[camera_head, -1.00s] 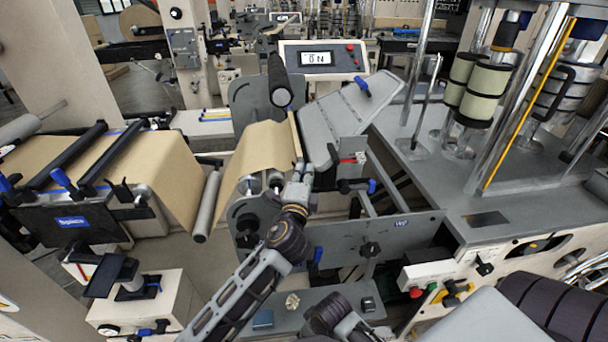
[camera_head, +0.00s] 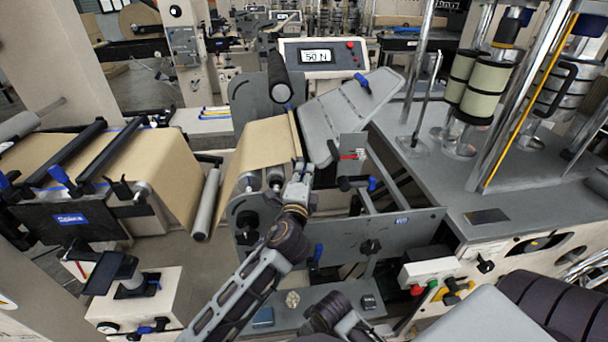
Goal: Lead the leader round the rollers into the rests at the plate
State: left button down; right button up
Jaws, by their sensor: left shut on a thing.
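The brown kraft leader (camera_head: 262,147) hangs as a sheet over the small rollers (camera_head: 274,179) in the middle, with a stiff bar along its right edge (camera_head: 295,134). My left gripper (camera_head: 300,168) is shut on the lower end of that bar, beside the grey plate (camera_head: 350,108). The plate is tilted, with slots and a blue knob. The rests cannot be clearly made out; the gripper and plate edge partly hide that area. A dark roller (camera_head: 279,80) stands above the leader.
A display (camera_head: 317,56) behind reads about 50 N. The splice table (camera_head: 72,222) with more kraft web is at the left. A bracket with a red part (camera_head: 352,152) stands right of my gripper. Columns and pale rollers (camera_head: 486,92) fill the right. A lower shelf (camera_head: 340,297) holds small items.

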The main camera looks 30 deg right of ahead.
pick_arm(q)
jog(key=shift+f, duration=0.2)
dwell(0.4)
jog(key=c, duration=1.3)
grip_release()
jog(key=shift+s+a, duration=0.15)
jog(key=v, duration=1.1)
jog(key=shift+s, duration=0.3)
jog(key=shift+a, duration=0.15)
